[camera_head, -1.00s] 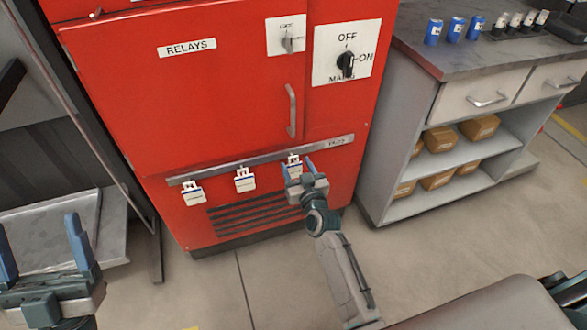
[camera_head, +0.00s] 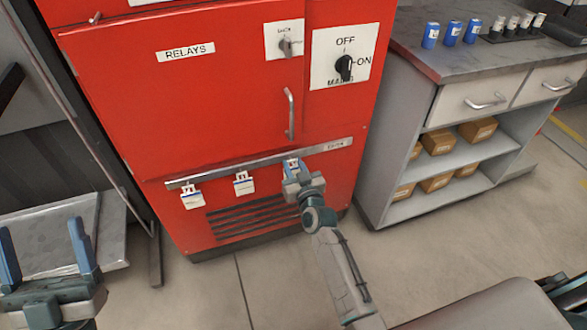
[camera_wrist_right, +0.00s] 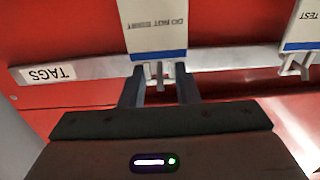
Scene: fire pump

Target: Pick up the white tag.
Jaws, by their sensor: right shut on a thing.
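Several white tags with blue stripes hang from a metal rail on the red cabinet: a left one (camera_head: 191,196), a middle one (camera_head: 244,183) and a right one (camera_head: 292,163). My right gripper (camera_head: 294,170) is shut on the right tag, still at the rail, and hides its lower part. In the right wrist view this tag (camera_wrist_right: 154,25) reads DO NOT START upside down. The gripper's dark fingers (camera_wrist_right: 160,84) stand at its blue-striped edge, by the hook. My left gripper (camera_head: 40,230) is open and empty at the lower left.
The rail (camera_head: 225,173) runs across the cabinet (camera_head: 130,120) above dark vent slots. A neighbouring tag (camera_wrist_right: 303,25) marked TEST hangs close by in the wrist view. A grey workbench (camera_head: 400,150) with boxes stands at the right. Floor before the cabinet is clear.

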